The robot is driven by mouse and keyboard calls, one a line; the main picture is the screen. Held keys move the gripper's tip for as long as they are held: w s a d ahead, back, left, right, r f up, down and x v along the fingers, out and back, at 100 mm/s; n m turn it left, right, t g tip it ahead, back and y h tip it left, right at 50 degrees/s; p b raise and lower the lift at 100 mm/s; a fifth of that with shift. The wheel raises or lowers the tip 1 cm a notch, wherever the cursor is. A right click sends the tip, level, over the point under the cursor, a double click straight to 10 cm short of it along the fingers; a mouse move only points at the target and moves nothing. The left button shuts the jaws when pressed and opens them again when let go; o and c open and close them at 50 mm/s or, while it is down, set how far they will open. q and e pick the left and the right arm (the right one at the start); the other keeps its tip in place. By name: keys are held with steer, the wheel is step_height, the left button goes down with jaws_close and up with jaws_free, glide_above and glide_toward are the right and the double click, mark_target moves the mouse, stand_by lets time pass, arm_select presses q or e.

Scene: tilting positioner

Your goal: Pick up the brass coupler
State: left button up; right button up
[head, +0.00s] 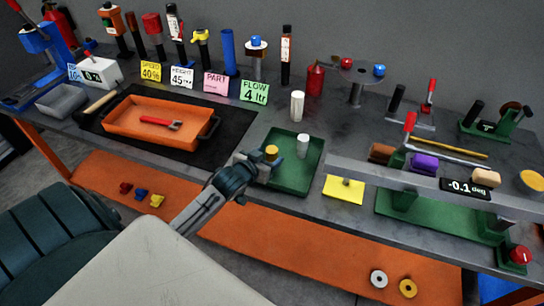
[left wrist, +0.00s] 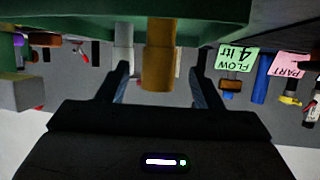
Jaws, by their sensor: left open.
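The brass coupler (head: 271,153) is a short gold cylinder standing upright in the green tray (head: 290,184), near its left side. In the left wrist view the coupler (left wrist: 160,55) is in the middle, between the two dark fingers. My left gripper (head: 262,166) is open and low at the tray's left edge, with its fingers at the coupler. The fingers (left wrist: 160,78) stand apart on both sides of it, with visible gaps. The coupler's lower part is partly hidden by the gripper in the head view. My right gripper does not show.
A pale cylinder (head: 303,147) stands in the tray to the right of the coupler, and another (head: 297,106) stands behind the tray. A long grey beam (head: 345,171) begins just right of the tray. An orange tray (head: 150,133) with a red-handled tool lies left.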

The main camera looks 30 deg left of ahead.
arm_select(q)
steer(key=shift+w+p, duration=0.3)
steer(key=shift+w, duration=0.15)
steer(key=p+x, duration=0.1)
steer(key=x, duration=0.2)
steer(key=shift+w, duration=0.1)
steer(key=shift+w+f, duration=0.3)
steer(key=shift+w, duration=0.05)
steer(key=c, duration=1.2)
steer(key=shift+o, duration=0.2)
steer(key=shift+r, duration=0.1)
